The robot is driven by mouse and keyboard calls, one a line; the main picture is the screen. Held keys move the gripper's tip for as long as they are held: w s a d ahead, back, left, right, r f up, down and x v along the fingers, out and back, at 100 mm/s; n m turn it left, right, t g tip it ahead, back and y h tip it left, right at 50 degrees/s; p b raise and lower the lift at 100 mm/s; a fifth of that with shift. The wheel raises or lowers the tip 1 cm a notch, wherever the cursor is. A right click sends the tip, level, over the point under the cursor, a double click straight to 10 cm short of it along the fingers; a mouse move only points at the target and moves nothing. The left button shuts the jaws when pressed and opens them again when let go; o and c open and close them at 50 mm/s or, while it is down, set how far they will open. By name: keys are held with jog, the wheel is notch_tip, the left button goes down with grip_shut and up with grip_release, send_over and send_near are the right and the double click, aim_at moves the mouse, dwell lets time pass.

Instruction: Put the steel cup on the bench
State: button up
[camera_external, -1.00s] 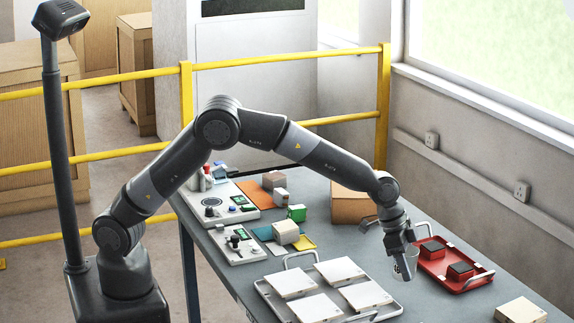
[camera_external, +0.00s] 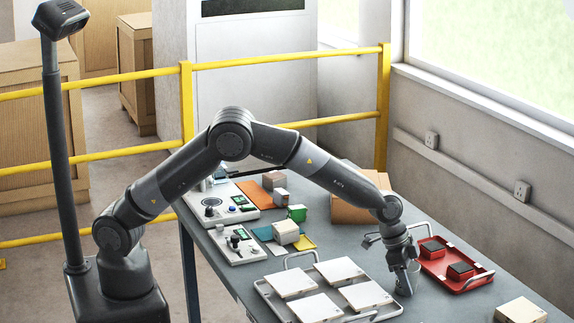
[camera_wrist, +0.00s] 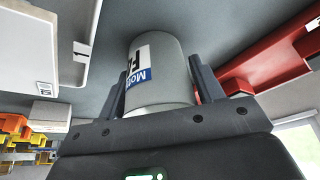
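The steel cup (camera_external: 408,279) is a grey cylinder, upright beneath my gripper (camera_external: 404,268) at the right part of the grey bench (camera_external: 346,238). In the wrist view the cup (camera_wrist: 168,68), with a white and blue printed label, sits between the two dark fingers of my gripper (camera_wrist: 160,80). The fingers lie against its sides, shut on it. The cup is at or very close to the bench top; I cannot tell if its base touches. Part of the cup is hidden by the gripper.
A red tray (camera_external: 484,281) with two dark blocks lies just right of the cup. A metal tray (camera_external: 384,314) with several white tiles (camera_external: 366,295) lies close on the left. A cardboard box (camera_external: 353,207) stands behind.

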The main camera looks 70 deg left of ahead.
jog(key=o, duration=0.3)
jog(key=shift+o, duration=0.2)
jog(key=v, duration=1.2)
jog(key=s+a+r+n, duration=0.2)
jog(key=s+a+r, duration=0.3)
jog(key=a, duration=0.2)
jog(key=s+a+r+n+t, duration=0.1)
jog(key=s+a+r, duration=0.35)
jog(key=a, duration=0.35)
jog(key=s+a+r+n, duration=0.2)
jog(key=s+a+r, duration=0.3)
jog(key=s+a, duration=0.15)
jog(key=s+a+f+n+y, duration=0.1)
jog(key=s+a+n, duration=0.1)
jog(key=s+a, duration=0.4)
jog(key=s+a+f+n+t+y, duration=0.1)
jog(key=s+a, duration=0.5)
jog(key=s, duration=0.9)
jog(key=shift+s+a+f+n+y, duration=0.15)
jog(key=shift+a+f+n+y, duration=0.2)
jog(key=shift+f+n+y, duration=0.3)
